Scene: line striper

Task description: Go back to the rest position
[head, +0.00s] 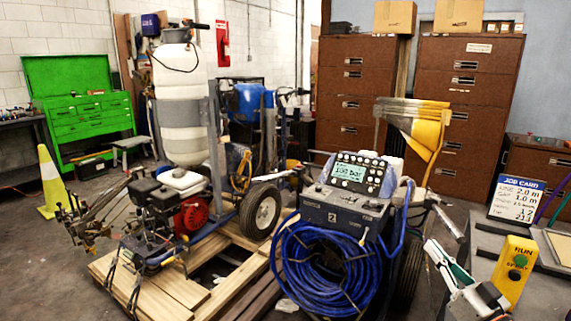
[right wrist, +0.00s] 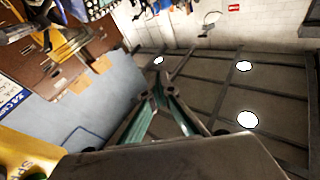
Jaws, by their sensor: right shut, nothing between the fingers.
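My right gripper (head: 432,248) is at the lower right of the head view, with white and green fingers. It is shut and empty, in front of the striper's right side and left of the yellow button box. Its green fingers also show in the right wrist view (right wrist: 163,90), angled together with nothing between them. The line striper (head: 345,205) stands in the middle of the head view, with a lit display reading 100 bar and a coiled blue hose (head: 325,268) on its front. My left gripper is not in view.
A yellow button box (head: 513,268) marked RUN and a job card (head: 518,200) stand on a bench at the right. A wooden pallet (head: 165,290) carries another machine with a white tank (head: 180,95). Brown drawer cabinets (head: 355,90) and a green tool chest (head: 80,105) stand behind.

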